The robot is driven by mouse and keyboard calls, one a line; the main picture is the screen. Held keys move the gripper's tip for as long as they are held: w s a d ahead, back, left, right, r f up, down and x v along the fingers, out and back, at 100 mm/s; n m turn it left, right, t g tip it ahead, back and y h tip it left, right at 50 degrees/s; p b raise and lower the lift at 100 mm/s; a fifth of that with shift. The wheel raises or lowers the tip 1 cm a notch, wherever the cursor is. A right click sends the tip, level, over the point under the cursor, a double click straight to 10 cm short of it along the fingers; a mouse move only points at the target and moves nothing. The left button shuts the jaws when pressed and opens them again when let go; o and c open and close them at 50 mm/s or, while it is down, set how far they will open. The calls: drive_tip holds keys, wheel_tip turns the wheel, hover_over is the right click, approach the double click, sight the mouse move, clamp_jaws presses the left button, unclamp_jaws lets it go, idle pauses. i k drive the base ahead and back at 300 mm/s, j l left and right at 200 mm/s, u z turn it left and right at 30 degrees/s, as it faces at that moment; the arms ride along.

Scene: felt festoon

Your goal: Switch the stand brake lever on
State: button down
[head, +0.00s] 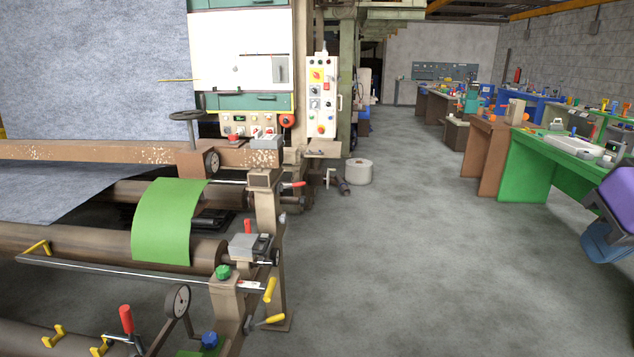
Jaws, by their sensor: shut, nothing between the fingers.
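A roll stand with metal side frames (226,298) and long dark rollers (70,240) fills the lower left. Several levers show on it: a red-handled one (126,319) at the front, an upright red one (247,226), a sideways red one (293,184) farther back, and yellow handles (270,290) and (268,320) at the right end. Which of these is the stand brake lever I cannot tell, nor whether it is on or off. My gripper is not in the picture.
A green felt piece (168,222) drapes over the rollers. A control panel (321,98) with buttons stands behind the stand. A white roll (358,171) sits on the floor. Green workbenches (530,180) line the right. The grey floor (400,270) between is clear.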

sight(300, 184)
drive_tip(key=i, duration=3.05)
